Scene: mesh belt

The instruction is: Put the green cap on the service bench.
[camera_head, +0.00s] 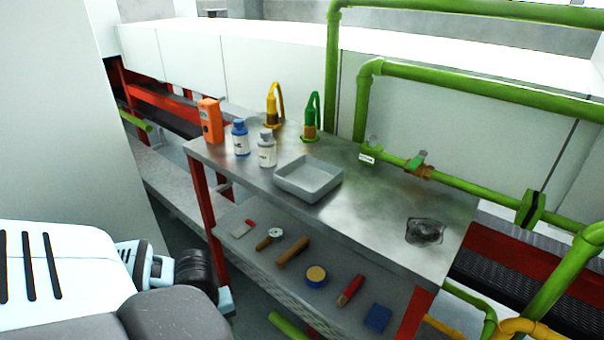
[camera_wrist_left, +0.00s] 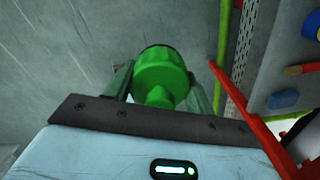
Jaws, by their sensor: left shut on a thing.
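The green cap (camera_wrist_left: 160,78) is a round green piece with a narrower knob toward the camera. It sits between the two fingers of my left gripper (camera_wrist_left: 158,84), which is shut on it, over a grey floor. In the head view my left arm comes in at the lower left, left of the bench; the cap does not show there. The service bench (camera_head: 385,205) is a steel table with red legs and a lower shelf (camera_head: 330,290). Its top has bare room at the middle right. My right gripper is not in view.
On the bench top stand an orange device (camera_head: 210,120), a blue-capped bottle (camera_head: 241,139), a white bottle (camera_head: 267,150), yellow (camera_head: 275,105) and green (camera_head: 311,118) hooked items, a grey tray (camera_head: 308,180) and a dark crumpled item (camera_head: 425,231). Green pipes (camera_head: 460,182) run behind. Small tools lie below.

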